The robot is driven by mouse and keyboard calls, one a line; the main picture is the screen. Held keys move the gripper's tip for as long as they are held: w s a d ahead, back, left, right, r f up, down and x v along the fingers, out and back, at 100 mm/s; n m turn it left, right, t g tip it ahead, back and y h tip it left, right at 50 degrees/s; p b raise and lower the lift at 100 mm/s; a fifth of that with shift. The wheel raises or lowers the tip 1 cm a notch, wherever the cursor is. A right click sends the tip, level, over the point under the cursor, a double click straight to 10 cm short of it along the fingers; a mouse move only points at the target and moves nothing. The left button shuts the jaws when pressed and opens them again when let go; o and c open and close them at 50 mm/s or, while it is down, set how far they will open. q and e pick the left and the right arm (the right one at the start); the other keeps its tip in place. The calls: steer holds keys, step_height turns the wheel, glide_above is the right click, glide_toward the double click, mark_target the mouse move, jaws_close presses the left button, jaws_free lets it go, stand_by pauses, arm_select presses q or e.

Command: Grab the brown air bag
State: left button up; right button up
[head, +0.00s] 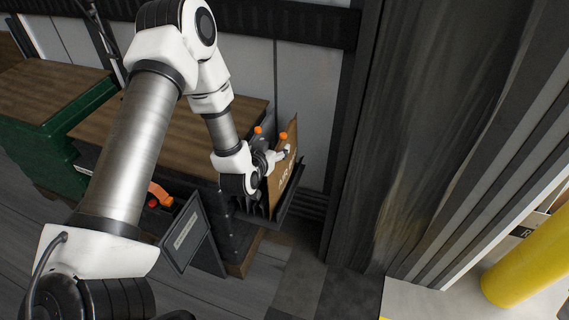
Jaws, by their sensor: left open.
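The brown air bag (282,176) is a flat brown sheet with pale lettering. It stands upright in a dark rack on the right end of the wooden-topped bench. My left gripper (284,153) is open at the upper part of the bag, with its fingers by the bag's left face. I cannot tell whether a finger is behind the bag or touching it. My own wrist hides part of the rack and the bag's left side. My right gripper is not in view.
The wooden bench top (150,133) runs left from the rack. A dark framed sign (186,236) and an orange-handled tool (160,194) are at its front. A green cabinet (30,140) stands at left. A dark curtain (405,130) and a yellow post (528,262) are at right.

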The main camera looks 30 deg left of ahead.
mark_target(282, 139)
arm_select(q)
steer(key=x, duration=0.5)
steer(key=shift+w+d+r, duration=0.15)
steer(key=shift+w, duration=0.2)
steer(key=shift+s+r, duration=0.1)
steer(key=shift+c, duration=1.4)
jaws_close()
steer(key=shift+r, duration=0.1)
